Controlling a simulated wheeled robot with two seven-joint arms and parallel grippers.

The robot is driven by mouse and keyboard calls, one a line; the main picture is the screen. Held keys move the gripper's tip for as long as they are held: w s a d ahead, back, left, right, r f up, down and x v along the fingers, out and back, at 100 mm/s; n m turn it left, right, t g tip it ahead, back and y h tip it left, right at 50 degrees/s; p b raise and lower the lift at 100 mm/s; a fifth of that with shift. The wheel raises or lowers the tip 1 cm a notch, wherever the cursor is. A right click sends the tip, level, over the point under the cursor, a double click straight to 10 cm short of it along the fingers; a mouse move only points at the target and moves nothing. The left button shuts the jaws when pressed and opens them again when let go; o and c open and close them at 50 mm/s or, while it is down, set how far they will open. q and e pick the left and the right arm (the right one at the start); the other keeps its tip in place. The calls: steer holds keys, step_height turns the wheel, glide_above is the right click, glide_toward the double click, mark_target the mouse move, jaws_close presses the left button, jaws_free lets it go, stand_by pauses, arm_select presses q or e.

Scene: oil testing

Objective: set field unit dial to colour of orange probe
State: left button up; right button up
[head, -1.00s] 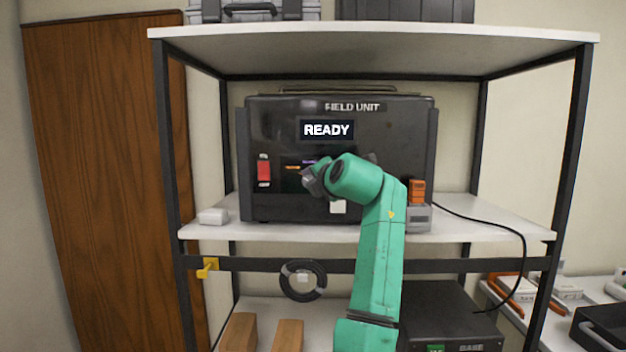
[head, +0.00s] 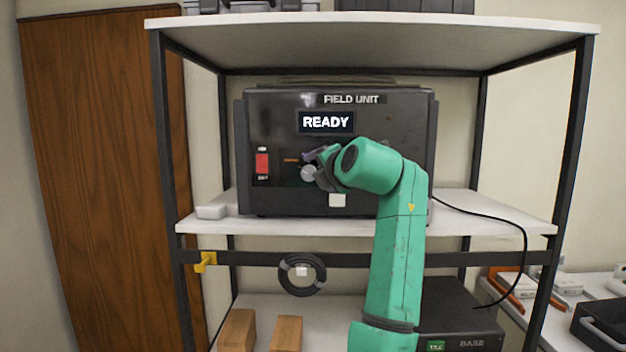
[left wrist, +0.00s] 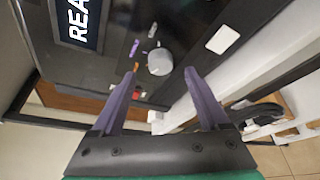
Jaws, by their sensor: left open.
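The black field unit (head: 270,120) stands on the middle shelf with its screen (head: 326,122) reading "READY". Its round grey dial (head: 308,172) is on the front, right of the red switch (head: 262,163). An orange mark (head: 291,160) is left of the dial. In the left wrist view the dial (left wrist: 159,62) lies ahead of and between my open fingers, apparently not gripped, with a purple mark (left wrist: 134,47) beside it. My left gripper (head: 319,167) is in front of the dial, partly covering it. I cannot identify the orange probe for certain. My right gripper is not in view.
A white block (head: 211,212) lies on the shelf left of the unit. A cable coil (head: 302,275) and yellow hook (head: 205,262) hang on the rail below. A base box (head: 460,330) and wooden blocks (head: 238,330) are lower. Orange tools (head: 508,285) lie at right.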

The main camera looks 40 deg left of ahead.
arm_select(q)
steer(key=b+v, duration=0.2)
steer(key=v, duration=0.8)
